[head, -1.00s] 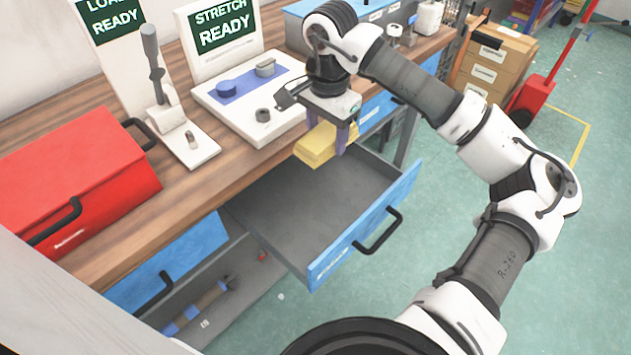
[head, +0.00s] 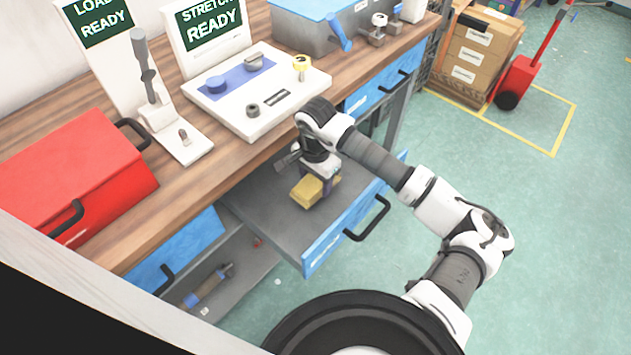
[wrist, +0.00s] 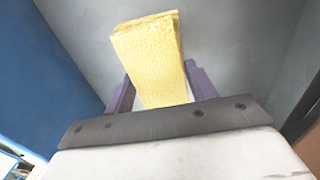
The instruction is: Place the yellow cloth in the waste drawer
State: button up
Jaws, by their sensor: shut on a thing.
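The yellow cloth (head: 307,191) is a folded block held by my gripper (head: 322,184) inside the open drawer, over its grey floor. In the wrist view the cloth (wrist: 153,62) sits between the two purple fingers of my gripper (wrist: 160,88), which are shut on it. The open drawer (head: 262,212) has a grey inside and a blue front with a black handle. I cannot tell whether the cloth touches the drawer floor.
The wooden bench (head: 120,213) lies above and behind the drawer, with a red toolbox (head: 75,170) and a white stretch station (head: 225,115) on it. A lower compartment holds a tool (head: 207,287).

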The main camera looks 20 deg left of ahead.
jog(key=shift+f, duration=1)
jog(key=shift+f, duration=0.2)
jog(key=o, duration=1)
jog(key=shift+r, duration=0.1)
jog(key=shift+c, duration=0.2)
jog(key=shift+r, duration=0.1)
jog(key=shift+r, duration=0.2)
notch_tip(320, 180, up, 12)
jog(key=b, duration=0.3)
jog(key=shift+f, duration=0.15)
